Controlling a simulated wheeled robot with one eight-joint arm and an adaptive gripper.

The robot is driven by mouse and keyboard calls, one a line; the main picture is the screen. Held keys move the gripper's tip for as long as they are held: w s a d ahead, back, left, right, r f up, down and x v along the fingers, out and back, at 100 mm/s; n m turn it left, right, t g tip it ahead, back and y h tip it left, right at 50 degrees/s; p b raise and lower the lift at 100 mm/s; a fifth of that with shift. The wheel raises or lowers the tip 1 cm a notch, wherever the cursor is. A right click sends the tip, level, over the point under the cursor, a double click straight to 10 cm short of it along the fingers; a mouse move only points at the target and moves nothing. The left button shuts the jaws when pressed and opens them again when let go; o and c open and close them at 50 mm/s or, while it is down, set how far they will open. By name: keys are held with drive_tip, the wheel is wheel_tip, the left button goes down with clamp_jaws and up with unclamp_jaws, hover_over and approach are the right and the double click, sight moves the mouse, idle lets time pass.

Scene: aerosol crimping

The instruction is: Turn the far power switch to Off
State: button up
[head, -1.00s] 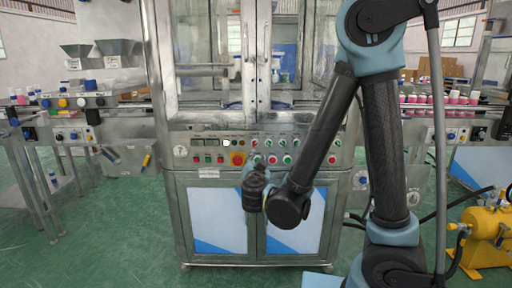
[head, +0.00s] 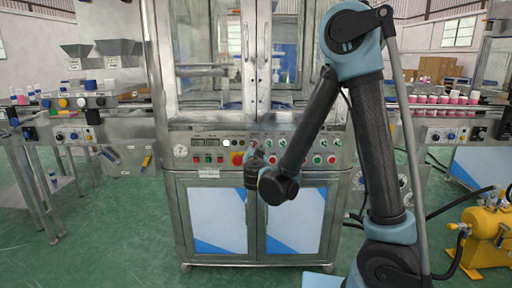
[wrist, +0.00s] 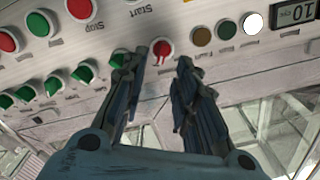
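A row of rotary switches runs along the panel of the cabinet. In the wrist view, a red rotary switch (wrist: 161,47) shows in the gap between my fingertips, with its handle pointing roughly down in the picture. Several green rotary switches (wrist: 83,73) sit in line to its left. I cannot read a label that names the power switch. My gripper (wrist: 163,58) is open, with one finger on each side of the red switch; contact is not clear. In the head view my gripper (head: 253,150) is at the panel and hides part of that row.
Red and green push buttons (wrist: 80,8) marked Start and Stop sit close by. A white lamp (wrist: 252,22) and a display (wrist: 295,12) are at the upper right. A red emergency button (head: 237,158) is beside my gripper in the head view. Green floor (head: 120,235) is clear at left.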

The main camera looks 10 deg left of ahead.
sight(256, 143)
drive_tip(key=shift+x, duration=2.6)
clamp_jaws()
